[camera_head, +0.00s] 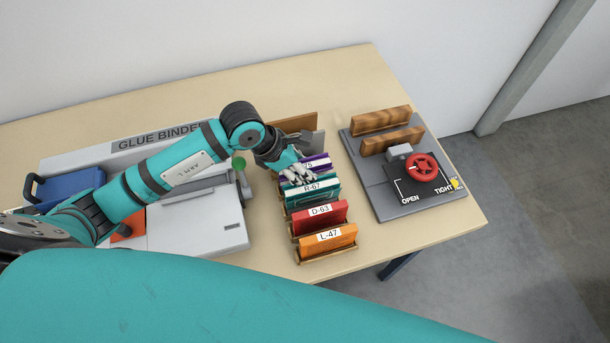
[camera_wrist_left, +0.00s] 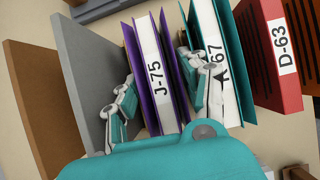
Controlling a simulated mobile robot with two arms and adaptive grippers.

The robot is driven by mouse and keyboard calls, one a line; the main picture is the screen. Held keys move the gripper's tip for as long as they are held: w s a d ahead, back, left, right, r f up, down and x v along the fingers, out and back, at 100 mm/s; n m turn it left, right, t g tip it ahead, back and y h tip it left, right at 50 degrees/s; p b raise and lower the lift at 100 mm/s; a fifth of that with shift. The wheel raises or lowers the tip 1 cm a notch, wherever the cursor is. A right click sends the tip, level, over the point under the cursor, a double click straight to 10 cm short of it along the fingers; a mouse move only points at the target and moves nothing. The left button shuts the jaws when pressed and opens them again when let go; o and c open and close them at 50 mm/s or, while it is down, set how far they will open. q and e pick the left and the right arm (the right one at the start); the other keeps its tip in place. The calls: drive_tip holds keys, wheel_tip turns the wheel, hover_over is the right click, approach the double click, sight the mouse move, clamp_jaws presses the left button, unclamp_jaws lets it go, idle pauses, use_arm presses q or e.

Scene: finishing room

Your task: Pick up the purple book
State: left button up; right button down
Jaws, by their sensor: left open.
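The purple book (camera_wrist_left: 139,72) has a white spine label reading J-75. It stands in a row of books, partly hidden by my gripper in the head view, where its purple edge (camera_head: 318,160) shows. My left gripper (camera_head: 297,172) is over the purple book. In the left wrist view, the open left gripper (camera_wrist_left: 158,95) has one finger on each side of the purple book. One finger is beside a grey plate, the other between the purple and teal books. Whether the fingers touch the book I cannot tell. My right gripper is not in view.
The teal book (camera_head: 312,190), red book (camera_head: 320,218) and orange book (camera_head: 328,242) stand in front. A grey plate (camera_wrist_left: 88,70) and a brown board (camera_wrist_left: 38,100) stand behind. The glue binder (camera_head: 205,225) is left; a press with a red wheel (camera_head: 421,167) is right.

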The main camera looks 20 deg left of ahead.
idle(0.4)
use_arm(q)
clamp_jaws()
